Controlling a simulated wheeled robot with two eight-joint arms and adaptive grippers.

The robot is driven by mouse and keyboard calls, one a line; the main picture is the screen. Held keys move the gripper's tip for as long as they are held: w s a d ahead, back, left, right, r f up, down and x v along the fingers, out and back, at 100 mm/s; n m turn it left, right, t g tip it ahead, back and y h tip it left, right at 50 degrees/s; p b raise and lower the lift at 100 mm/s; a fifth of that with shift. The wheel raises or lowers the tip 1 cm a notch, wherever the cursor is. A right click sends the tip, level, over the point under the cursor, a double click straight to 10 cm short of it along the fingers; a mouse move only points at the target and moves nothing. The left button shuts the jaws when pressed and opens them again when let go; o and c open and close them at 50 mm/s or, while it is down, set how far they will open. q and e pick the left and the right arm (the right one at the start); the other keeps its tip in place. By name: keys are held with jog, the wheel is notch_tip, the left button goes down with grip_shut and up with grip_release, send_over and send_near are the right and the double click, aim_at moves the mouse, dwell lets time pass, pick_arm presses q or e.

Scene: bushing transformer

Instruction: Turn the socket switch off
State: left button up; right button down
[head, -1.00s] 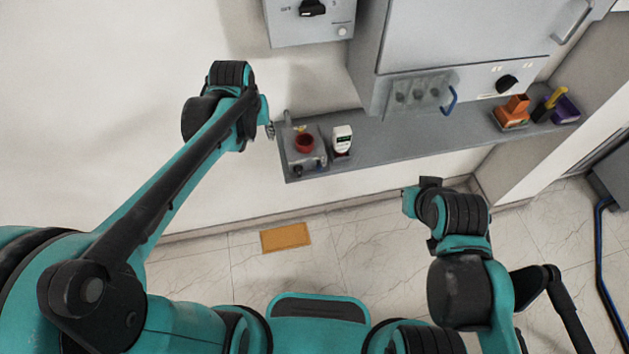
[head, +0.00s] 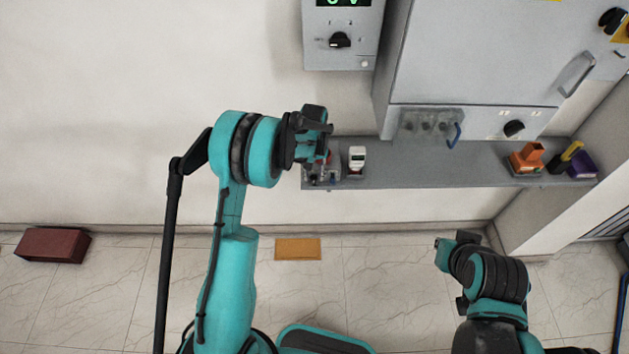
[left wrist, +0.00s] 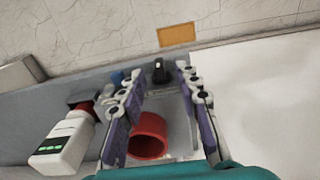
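The grey socket box (left wrist: 178,132) sits at the end of the shelf, with a round red socket (left wrist: 149,136) and a black switch knob (left wrist: 159,71). My left gripper (left wrist: 159,79) is open and empty. Its two purple-padded fingers stand either side of the box, with the knob showing between the tips; I cannot tell whether they touch it. In the head view my left gripper (head: 318,150) is over the shelf's left end and hides most of the socket box (head: 322,181). My right gripper (head: 447,248) hangs low, apart from the shelf, its fingers unclear.
A white meter with a green display (left wrist: 62,146) stands close beside the socket box. The grey shelf (head: 430,170) runs right to an orange holder (head: 526,160). A grey cabinet (head: 480,60) and a control box (head: 342,50) are above.

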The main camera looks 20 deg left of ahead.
aim_at(313, 178)
pick_arm(q)
jog(key=shift+f, duration=1.65)
grip_shut()
jog(key=shift+b, duration=0.3)
jog(key=shift+a+f+t+h+b, duration=0.1)
jog(key=shift+a+t+h+b, duration=0.1)
jog(key=shift+h+b, duration=0.35)
jog(key=shift+a+t+h+b, duration=0.1)
jog(key=shift+t+h+b, duration=0.1)
jog(key=shift+h+b, duration=0.35)
jog(key=t+h+b, duration=0.1)
jog(key=h+b, duration=0.3)
jog(key=b, duration=0.1)
jog(key=f+t+h+b, duration=0.1)
jog(key=h+b, duration=0.4)
jog(key=b, duration=0.1)
jog(key=t+h+b, duration=0.1)
jog(key=h+b, duration=0.3)
jog(key=b, duration=0.2)
jog(key=shift+s+a+f+t+h, duration=0.2)
jog(key=shift+a+t+h, duration=0.1)
jog(key=shift+a+t, duration=0.1)
jog(key=shift+r+h+b, duration=0.15)
jog(key=shift+h+b, duration=0.65)
jog(key=shift+b, duration=0.25)
jog(key=shift+d+r, duration=0.1)
